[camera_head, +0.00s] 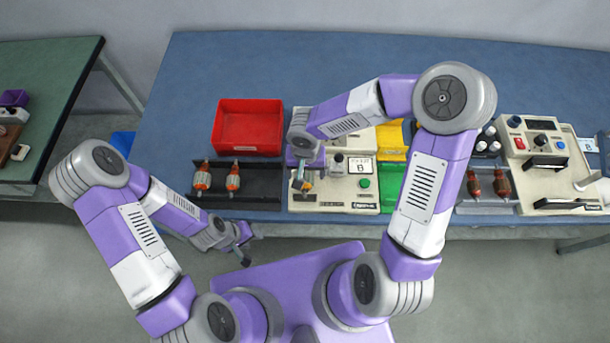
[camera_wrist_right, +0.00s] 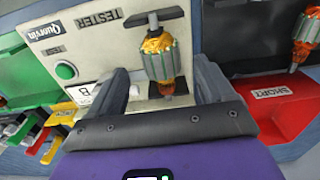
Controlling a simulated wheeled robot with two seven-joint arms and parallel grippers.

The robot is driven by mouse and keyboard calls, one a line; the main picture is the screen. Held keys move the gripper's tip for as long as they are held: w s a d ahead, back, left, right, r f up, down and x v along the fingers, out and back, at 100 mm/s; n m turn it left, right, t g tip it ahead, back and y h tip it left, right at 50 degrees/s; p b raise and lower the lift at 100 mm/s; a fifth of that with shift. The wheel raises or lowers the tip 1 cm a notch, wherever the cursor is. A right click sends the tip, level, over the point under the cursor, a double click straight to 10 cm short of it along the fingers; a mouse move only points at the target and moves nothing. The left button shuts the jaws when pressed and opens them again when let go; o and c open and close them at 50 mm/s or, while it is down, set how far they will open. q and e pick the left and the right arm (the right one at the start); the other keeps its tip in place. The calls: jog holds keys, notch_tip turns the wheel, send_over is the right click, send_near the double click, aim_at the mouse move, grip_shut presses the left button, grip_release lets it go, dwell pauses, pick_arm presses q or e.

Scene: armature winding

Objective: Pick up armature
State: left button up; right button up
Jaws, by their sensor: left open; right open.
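An armature with an orange winding and a pale green-grey core sits in the tester (camera_head: 335,203), best seen in the right wrist view (camera_wrist_right: 162,58). My right gripper (camera_head: 304,172) is over it. In the right wrist view its open fingers (camera_wrist_right: 160,82) are on either side of the armature, with gaps visible. From the head the gripper hides most of this armature. My left gripper (camera_head: 243,252) is open and empty in front of the table.
A red bin (camera_head: 248,146) stands behind the rack; the right wrist view shows its SHORT label (camera_wrist_right: 272,93). Yellow (camera_head: 391,140) and green (camera_head: 388,190) bins stand right of the tester. Two darker armatures (camera_head: 473,183) and another machine (camera_head: 540,150) are farther right.

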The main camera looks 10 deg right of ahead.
aim_at(305, 174)
jog(key=f, duration=0.4)
jog(key=shift+w+b, duration=0.25)
jog(key=shift+b, duration=0.05)
jog(key=c, duration=1.4)
jog(key=shift+r, duration=0.15)
jog(key=shift+c, duration=0.6)
